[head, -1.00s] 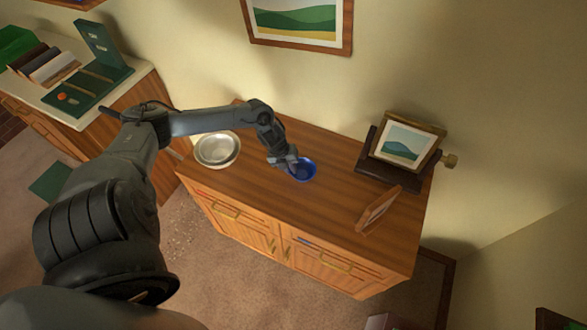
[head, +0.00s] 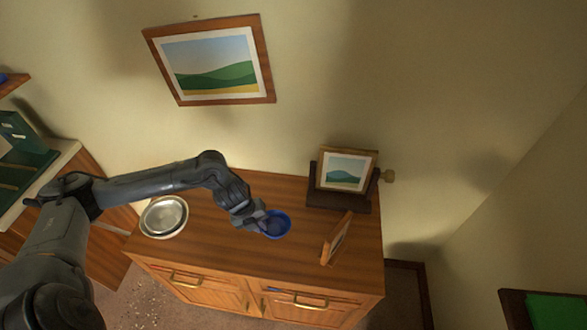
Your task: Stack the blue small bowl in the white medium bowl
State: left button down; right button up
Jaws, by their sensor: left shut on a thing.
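The blue small bowl (head: 281,231) is at the middle of the wooden cabinet top. My left gripper (head: 268,224) is at the bowl's left rim and is shut on it. Whether the bowl touches the cabinet top or is slightly raised, I cannot tell. The white medium bowl (head: 147,221) stands upright near the left end of the cabinet top, with a grey metallic-looking dish or inner surface (head: 166,215) showing inside its rim. It is to the left of my left gripper. My right gripper does not show.
A framed picture on a dark stand (head: 345,174) is at the back right of the cabinet (head: 215,245). A small tilted frame (head: 337,238) stands right of the blue bowl. The cabinet top between the two bowls is mostly clear under my left arm.

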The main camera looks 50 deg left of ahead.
pick_arm(q)
jog(key=shift+w+d+r, duration=0.35)
jog(key=shift+r, duration=0.2)
jog(key=w+d+r+m, duration=0.1)
jog(key=w+d+r, duration=0.8)
jog(key=w+r, duration=0.3)
jog(key=w+d+r, duration=0.1)
jog(key=d+r, duration=0.2)
jog(key=d, duration=0.4)
jog(key=w+d+r+m, duration=0.1)
jog(key=d+r, duration=0.2)
jog(key=d, duration=0.3)
jog(key=w+d+r, duration=0.1)
jog(key=d+r, duration=0.3)
jog(key=d, duration=0.3)
jog(key=s+a+f+n+y, duration=0.2)
jog(key=a+f+n+y, duration=0.25)
jog(key=a+n, duration=0.85)
jog(key=s+d+r+n+g+p, duration=0.2)
jog(key=s+r+n+p, duration=0.6)
jog(key=p, duration=1.5)
jog(key=n+g, duration=0.1)
jog(key=n, duration=0.3)
jog(key=shift+d+r+n+y+p, duration=0.3)
jog(key=shift+d+r+y, duration=0.05)
